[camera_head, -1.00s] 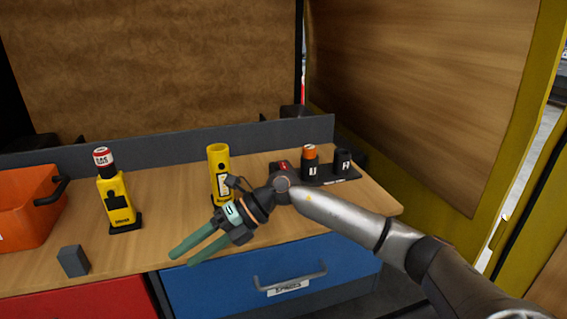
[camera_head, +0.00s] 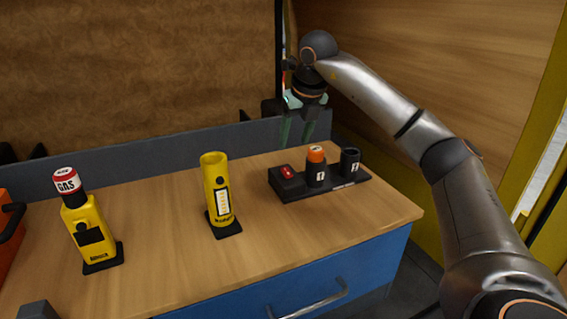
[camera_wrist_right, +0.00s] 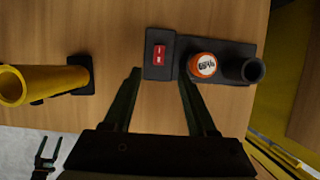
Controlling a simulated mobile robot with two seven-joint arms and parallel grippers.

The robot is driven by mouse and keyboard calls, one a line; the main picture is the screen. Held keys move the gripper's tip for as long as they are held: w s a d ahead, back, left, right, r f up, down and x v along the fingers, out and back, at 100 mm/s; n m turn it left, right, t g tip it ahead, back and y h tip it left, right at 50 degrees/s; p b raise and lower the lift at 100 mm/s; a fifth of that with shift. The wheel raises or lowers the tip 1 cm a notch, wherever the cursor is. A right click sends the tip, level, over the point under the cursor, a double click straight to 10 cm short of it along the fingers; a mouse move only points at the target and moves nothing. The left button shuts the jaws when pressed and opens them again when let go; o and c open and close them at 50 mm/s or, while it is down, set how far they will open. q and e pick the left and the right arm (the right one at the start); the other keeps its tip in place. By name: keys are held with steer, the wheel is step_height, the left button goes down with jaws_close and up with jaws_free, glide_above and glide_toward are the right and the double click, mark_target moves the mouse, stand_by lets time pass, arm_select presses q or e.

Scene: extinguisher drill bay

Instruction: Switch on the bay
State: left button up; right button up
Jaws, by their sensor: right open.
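The bay (camera_head: 345,185) is a black base on the wooden worktop, towards its right back corner. It carries a red rocker switch (camera_head: 287,172), which also shows in the right wrist view (camera_wrist_right: 159,54). Which way the rocker is tipped I cannot tell. Next to it is a round black holder with an orange-topped item (camera_head: 316,154), then a black open-topped holder (camera_head: 350,162). My right gripper (camera_head: 297,136) is open and empty, above and behind the switch, fingers down; its fingertips (camera_wrist_right: 160,73) appear either side of the switch. My left gripper (camera_wrist_right: 46,148) shows small, fingers apart, in the right wrist view.
An orange bin (camera_head: 5,235) is at the left edge. The worktop between torch and bay is clear.

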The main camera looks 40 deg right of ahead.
mark_target(286, 170)
steer(key=x, duration=1)
steer(key=shift+f, duration=0.15)
jaws_close()
